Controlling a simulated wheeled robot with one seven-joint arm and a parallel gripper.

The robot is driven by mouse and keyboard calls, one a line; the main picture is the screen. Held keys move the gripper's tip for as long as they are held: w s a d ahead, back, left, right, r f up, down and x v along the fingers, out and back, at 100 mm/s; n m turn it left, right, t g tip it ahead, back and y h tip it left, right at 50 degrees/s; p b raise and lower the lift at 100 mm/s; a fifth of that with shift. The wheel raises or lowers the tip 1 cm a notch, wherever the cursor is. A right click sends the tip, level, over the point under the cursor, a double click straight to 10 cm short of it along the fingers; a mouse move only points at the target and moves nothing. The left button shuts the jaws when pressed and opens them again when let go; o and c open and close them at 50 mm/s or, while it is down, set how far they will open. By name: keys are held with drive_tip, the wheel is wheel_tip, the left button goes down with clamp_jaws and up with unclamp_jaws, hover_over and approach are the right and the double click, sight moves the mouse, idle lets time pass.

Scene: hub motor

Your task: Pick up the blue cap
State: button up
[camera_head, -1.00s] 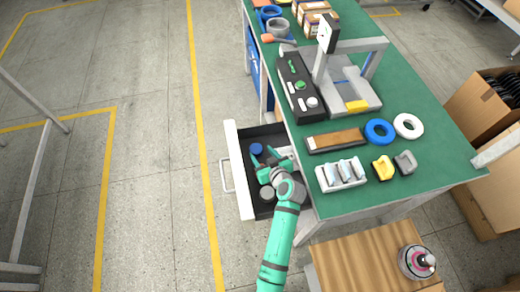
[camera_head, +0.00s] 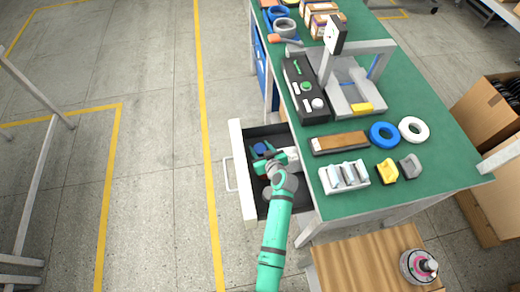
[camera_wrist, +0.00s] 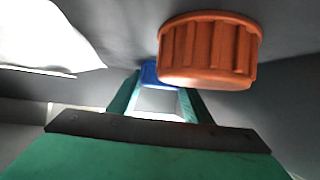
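The blue cap (camera_head: 260,147) lies in the open drawer under the green-topped bench. My gripper (camera_head: 262,156) is down in the drawer, with its fingers reaching to the cap. In the wrist view the blue cap (camera_wrist: 149,72) shows at the far end between the fingertips, partly hidden by an orange cap. My gripper (camera_wrist: 162,90) has its two green fingers apart there. Whether they touch the blue cap cannot be told.
The orange cap (camera_wrist: 210,50) is close to the right finger in the wrist view. A white object (camera_wrist: 45,35) lies to the left. The drawer's white front (camera_head: 242,170) and dark walls surround the gripper. The bench top (camera_head: 440,150) overhangs on the right.

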sight(260, 148)
drive_tip(key=shift+r, duration=0.1)
wheel_tip(260, 148, up, 18)
idle(0.8)
